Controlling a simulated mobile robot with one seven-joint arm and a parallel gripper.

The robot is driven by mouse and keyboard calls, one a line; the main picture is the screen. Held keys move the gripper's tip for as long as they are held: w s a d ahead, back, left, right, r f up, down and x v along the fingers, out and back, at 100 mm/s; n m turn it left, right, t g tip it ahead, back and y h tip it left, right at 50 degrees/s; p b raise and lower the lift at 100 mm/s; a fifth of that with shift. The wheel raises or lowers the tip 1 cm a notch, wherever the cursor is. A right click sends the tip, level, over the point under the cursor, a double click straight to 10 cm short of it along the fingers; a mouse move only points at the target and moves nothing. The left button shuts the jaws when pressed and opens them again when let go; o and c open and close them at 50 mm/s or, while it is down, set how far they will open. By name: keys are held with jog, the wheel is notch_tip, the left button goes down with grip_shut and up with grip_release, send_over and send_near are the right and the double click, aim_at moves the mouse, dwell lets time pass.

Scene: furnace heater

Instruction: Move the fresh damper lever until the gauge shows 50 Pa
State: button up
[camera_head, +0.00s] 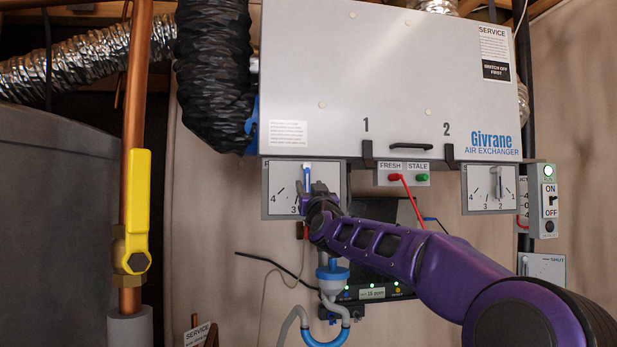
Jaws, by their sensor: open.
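A damper plate (273,178) with a number scale hangs under the left end of the air exchanger. Its slim upright lever (307,172) has a blue and white look; the plate's own name is not readable, so I cannot tell for sure that it is the fresh one. My gripper (319,188) is open in front of the plate, at the lever's lower end, and hides part of the scale. I cannot tell whether it touches the lever. A dark meter with a small display (372,293) sits lower down, partly behind my arm; its reading is too small to read surely.
The grey air exchanger (390,75) overhangs the plates. A second scale plate (477,190) with a grey lever is at right, beside an ON/OFF switch box (548,200). A red tube (411,200) runs from the FRESH port behind my arm. A yellow-handled valve (138,205) stands left.

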aim_at(306, 182)
jog(key=shift+p+x, duration=0.4)
jog(key=shift+x, duration=0.9)
grip_shut()
dwell(0.5)
